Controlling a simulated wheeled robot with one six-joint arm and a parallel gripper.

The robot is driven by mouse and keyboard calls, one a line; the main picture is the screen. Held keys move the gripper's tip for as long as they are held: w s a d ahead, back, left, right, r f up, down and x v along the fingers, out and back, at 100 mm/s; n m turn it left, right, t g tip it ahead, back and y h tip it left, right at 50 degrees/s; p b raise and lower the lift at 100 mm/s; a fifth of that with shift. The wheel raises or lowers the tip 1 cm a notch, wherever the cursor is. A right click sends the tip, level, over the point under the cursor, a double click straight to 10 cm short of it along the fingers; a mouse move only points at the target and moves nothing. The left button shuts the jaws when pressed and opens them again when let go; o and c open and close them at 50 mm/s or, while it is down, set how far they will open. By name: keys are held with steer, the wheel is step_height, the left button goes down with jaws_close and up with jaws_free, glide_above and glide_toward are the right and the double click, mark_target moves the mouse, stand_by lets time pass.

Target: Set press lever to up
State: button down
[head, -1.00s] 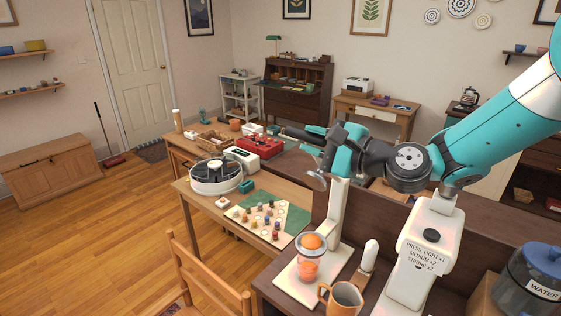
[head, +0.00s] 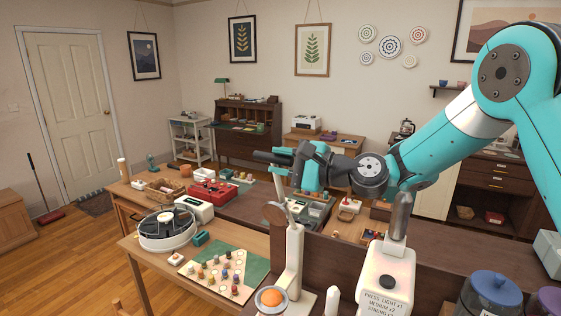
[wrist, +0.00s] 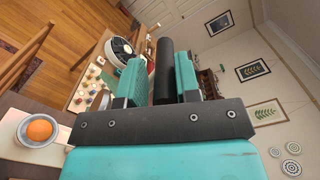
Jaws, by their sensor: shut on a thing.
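The press is a pale upright column (head: 295,255) on a base at the bottom of the head view, with a round brown-grey press plate (head: 275,213) near its top. An orange (head: 270,298) sits below the plate, with a clear gap between them; it also shows in the wrist view (wrist: 39,130). The lever is a dark bar (head: 272,157), raised above the column and pointing left. My gripper (head: 292,167) is shut on the lever, whose black grip (wrist: 164,70) lies between the two teal fingers in the wrist view. The lever's joint is partly hidden behind my gripper.
A white labelled machine with a black button (head: 387,282) stands right of the press, under my arm. A blue-lidded jar (head: 490,295) is at the lower right. A dark upright panel (head: 340,262) runs behind the press. Open air surrounds the raised lever.

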steer(key=shift+w+d+r+t, duration=0.25)
steer(key=shift+w+d+t, duration=0.05)
steer(key=shift+w+d, duration=0.2)
steer(key=c, duration=1.1)
jaws_free()
steer(key=shift+o, duration=0.7)
steer(key=shift+w+h, duration=0.1)
steer(key=shift+h, duration=0.2)
steer(key=shift+d+f+b, duration=0.3)
steer(key=shift+d+b, duration=0.15)
steer(key=shift+d, duration=0.05)
steer(key=b+v, duration=1.2)
steer(key=v, duration=0.4)
steer(key=shift+s, duration=0.55)
steer(key=shift+a+r, duration=0.1)
